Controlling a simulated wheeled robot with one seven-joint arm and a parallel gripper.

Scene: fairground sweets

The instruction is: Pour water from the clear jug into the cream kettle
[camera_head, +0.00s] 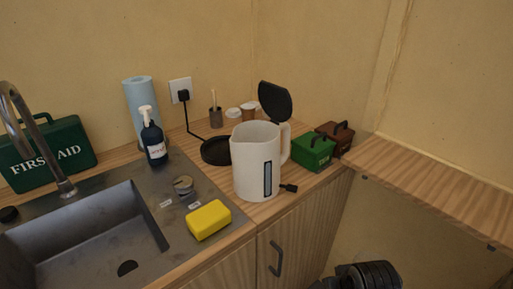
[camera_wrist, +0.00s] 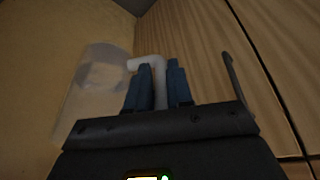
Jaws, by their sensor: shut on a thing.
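The cream kettle (camera_head: 257,160) stands upright on the wooden counter beside the sink, with its black lid (camera_head: 275,102) raised open. Its handle is on the right, and a dark-framed window strip shows on its front. The clear jug (camera_wrist: 88,100) shows in the wrist view as a pale translucent body at the left. My gripper (camera_wrist: 159,68) is shut on the jug's whitish handle, which runs between its blue fingers. The jug is not visible in the head view. Whether water is in it I cannot tell.
A black round base (camera_head: 216,151) sits behind the kettle, and green (camera_head: 314,152) and brown (camera_head: 340,136) boxes stand to its right. A yellow sponge (camera_head: 208,220) lies at the sink edge. A soap bottle (camera_head: 153,140) stands behind the sink. A cabinet handle (camera_head: 276,258) juts out below.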

